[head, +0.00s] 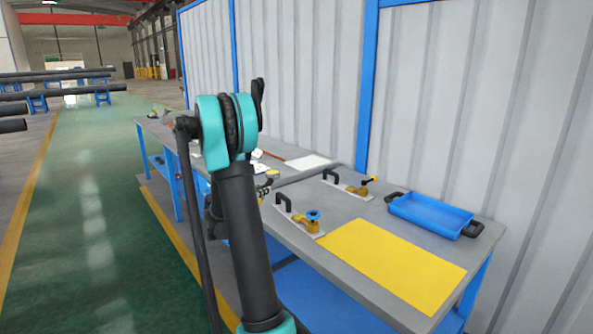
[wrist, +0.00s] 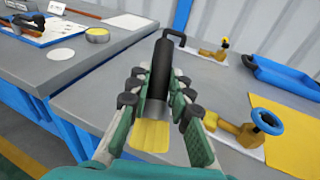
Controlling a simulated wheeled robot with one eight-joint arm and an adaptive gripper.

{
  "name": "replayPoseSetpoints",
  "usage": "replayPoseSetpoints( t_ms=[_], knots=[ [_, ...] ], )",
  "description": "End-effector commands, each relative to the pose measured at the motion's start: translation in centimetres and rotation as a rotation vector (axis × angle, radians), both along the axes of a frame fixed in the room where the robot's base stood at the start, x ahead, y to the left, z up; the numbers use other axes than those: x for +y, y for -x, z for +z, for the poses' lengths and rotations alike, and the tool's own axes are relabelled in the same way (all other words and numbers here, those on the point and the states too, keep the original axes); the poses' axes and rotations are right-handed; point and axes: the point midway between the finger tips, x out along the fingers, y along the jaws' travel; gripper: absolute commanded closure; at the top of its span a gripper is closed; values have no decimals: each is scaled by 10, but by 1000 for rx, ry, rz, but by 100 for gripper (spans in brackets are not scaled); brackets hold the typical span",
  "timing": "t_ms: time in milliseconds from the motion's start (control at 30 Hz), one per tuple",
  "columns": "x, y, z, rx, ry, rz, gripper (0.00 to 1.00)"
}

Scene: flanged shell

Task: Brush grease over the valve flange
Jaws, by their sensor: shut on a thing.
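My gripper (wrist: 157,95) is shut on a brush-like tool (wrist: 161,62) with a thick black shaft and a flat yellow end (wrist: 150,136) toward the wrist camera. It holds the tool above the bench, left of the valves. A brass valve with a blue handwheel (wrist: 268,121) stands on a pale plate; it also shows in the head view (head: 313,215). Its flange (wrist: 222,125) faces left, apart from the tool. A second brass valve (wrist: 215,54) with a yellow handle stands on a plate behind. A round tin with a yellow top (wrist: 97,35) sits on the left bench.
A yellow mat (head: 392,265) lies at the bench's front right. A blue tray (head: 431,213) with black handles is behind it. Black handles rise from both valve plates. A white sheet (wrist: 47,30) with tools lies on the left bench. A corrugated wall (head: 450,100) stands behind.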

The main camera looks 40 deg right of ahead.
Motion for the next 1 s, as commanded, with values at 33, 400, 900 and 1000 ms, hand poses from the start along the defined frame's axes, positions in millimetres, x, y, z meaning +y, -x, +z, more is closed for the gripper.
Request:
replayPoseSetpoints(
  t_ms=[33, 400, 900, 1000],
  knots=[
    [-27, 6, 9, -14, 60, -70, 100],
    [-127, 51, 70, -46, 381, -335, 100],
    [-133, 54, 40, -46, 409, -348, 100],
    [-133, 54, 33, -46, 409, -348, 100]
  ],
)
